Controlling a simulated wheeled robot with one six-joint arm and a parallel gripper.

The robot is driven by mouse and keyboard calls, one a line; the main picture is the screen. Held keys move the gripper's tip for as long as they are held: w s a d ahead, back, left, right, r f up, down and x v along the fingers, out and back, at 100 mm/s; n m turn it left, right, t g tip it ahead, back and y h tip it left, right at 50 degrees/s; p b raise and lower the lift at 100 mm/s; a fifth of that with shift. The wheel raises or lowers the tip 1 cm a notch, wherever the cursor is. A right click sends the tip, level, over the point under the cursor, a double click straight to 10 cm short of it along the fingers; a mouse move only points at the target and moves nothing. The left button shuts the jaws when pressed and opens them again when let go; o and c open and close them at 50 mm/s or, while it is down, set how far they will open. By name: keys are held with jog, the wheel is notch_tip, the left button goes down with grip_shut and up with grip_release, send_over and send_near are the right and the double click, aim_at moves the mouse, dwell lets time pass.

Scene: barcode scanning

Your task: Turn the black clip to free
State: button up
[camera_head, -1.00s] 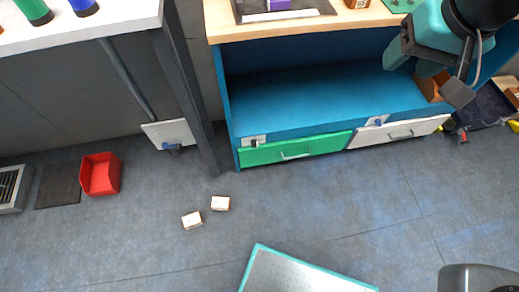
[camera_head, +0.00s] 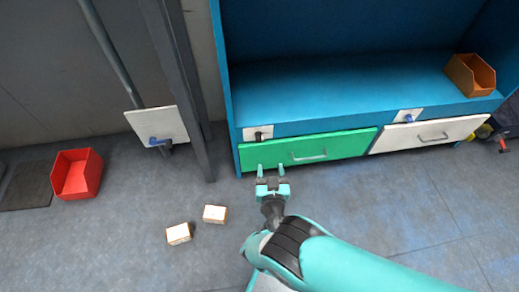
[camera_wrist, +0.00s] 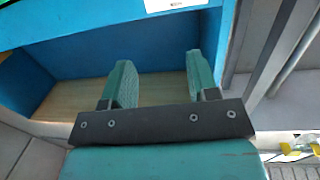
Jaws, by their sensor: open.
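The black clip (camera_head: 259,136) sits on a small white plate (camera_head: 248,134) on the blue cabinet's front edge, just above the left end of the green drawer (camera_head: 310,149). My gripper (camera_head: 271,168) is open and empty, in front of and below the clip in the head view, apart from it. The wrist view shows the open fingers (camera_wrist: 160,82) with nothing between them. A piece of a white plate (camera_wrist: 174,4) shows at the top of the wrist view; no clip can be made out there.
A white drawer (camera_head: 430,134) with a blue clip (camera_head: 408,118) above it is to the right. An orange bin (camera_head: 472,75) stands on the blue shelf (camera_head: 345,95). A grey post (camera_head: 178,90) stands left of the cabinet. Two small boxes (camera_head: 215,213) and a red bin (camera_head: 77,174) lie on the floor.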

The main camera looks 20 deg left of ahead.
notch_tip(320, 180, down, 3)
jog(key=s+n+y, duration=0.1)
jog(key=s+y, duration=0.1)
jog(key=s, duration=0.1)
jog(key=b, duration=1.9)
send_near(260, 140)
jog(key=w, duration=0.1)
jog(key=b+x, duration=0.3)
jog(key=x, duration=0.4)
jog(key=shift+w+a, duration=0.25)
jog(key=shift+a, duration=0.2)
jog(key=shift+w+a+r, duration=0.1)
jog(key=shift+w+a, duration=0.3)
jog(key=shift+w, duration=0.1)
jog(key=c, duration=0.9)
